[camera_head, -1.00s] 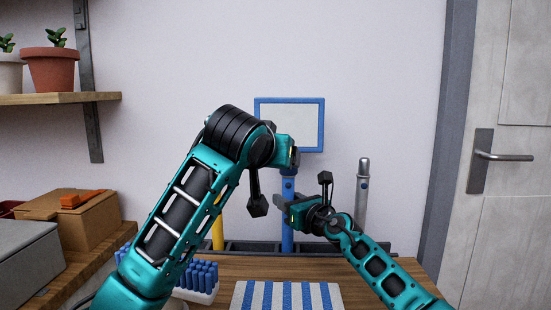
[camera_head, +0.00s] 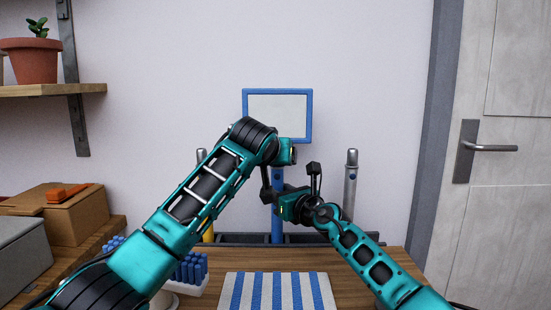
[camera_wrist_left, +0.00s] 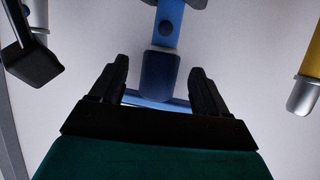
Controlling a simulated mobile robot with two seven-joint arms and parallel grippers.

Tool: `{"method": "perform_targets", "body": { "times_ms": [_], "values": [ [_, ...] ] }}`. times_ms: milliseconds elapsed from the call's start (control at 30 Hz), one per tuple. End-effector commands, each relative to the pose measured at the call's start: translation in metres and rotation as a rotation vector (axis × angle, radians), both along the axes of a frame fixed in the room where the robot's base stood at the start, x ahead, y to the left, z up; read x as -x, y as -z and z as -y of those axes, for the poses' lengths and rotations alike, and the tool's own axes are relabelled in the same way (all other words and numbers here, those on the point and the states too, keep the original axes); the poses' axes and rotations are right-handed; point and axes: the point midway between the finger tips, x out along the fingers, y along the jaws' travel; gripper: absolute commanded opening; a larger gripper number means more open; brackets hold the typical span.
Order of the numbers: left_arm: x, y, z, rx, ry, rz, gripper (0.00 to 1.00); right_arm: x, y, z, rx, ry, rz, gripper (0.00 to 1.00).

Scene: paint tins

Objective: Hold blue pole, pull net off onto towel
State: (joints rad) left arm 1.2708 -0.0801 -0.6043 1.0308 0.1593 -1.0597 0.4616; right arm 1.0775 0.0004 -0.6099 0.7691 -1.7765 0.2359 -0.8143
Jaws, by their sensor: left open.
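The net, a blue-framed white panel (camera_head: 277,115), stands upright on top of the blue pole (camera_head: 277,231) at the back of the table. In the left wrist view, which is upside down, the dark blue collar (camera_wrist_left: 160,77) shows at the end of the blue pole (camera_wrist_left: 167,22). My left gripper (camera_head: 286,153) is open just below the panel, and its fingers (camera_wrist_left: 158,66) lie either side of the collar. My right gripper (camera_head: 283,208) is lower, at the blue pole; its jaws are too hidden to judge. The striped blue-and-white towel (camera_head: 277,290) lies flat on the table in front.
A grey pole (camera_head: 350,185) stands to the right and a yellow pole (camera_head: 208,232) to the left, partly behind my left arm. A white block with blue pegs (camera_head: 195,272) is left of the towel. Boxes (camera_head: 75,218) fill the left side; the table right of the towel is clear.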

Motion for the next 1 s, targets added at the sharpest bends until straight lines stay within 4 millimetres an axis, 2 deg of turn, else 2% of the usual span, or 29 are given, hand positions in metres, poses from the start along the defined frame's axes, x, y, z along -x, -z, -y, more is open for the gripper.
{"method": "perform_targets", "body": {
  "times_ms": [33, 533, 1000],
  "values": [
    [-0.0033, 0.0020, 0.0008, -0.001, -0.001, -0.001, 0.76, 0.0004, 0.0087, 0.0006, 0.007, -0.001, -0.013, 0.00],
    [-0.0112, 0.0054, 0.0020, 0.000, 0.000, 0.000, 0.76, 0.0004, 0.0087, 0.0006, 0.007, -0.001, -0.013, 0.00],
    [-0.0111, 0.0056, 0.0018, 0.000, 0.000, 0.000, 0.32, 0.0004, 0.0087, 0.0006, 0.007, -0.001, -0.013, 0.00]
  ]
}}
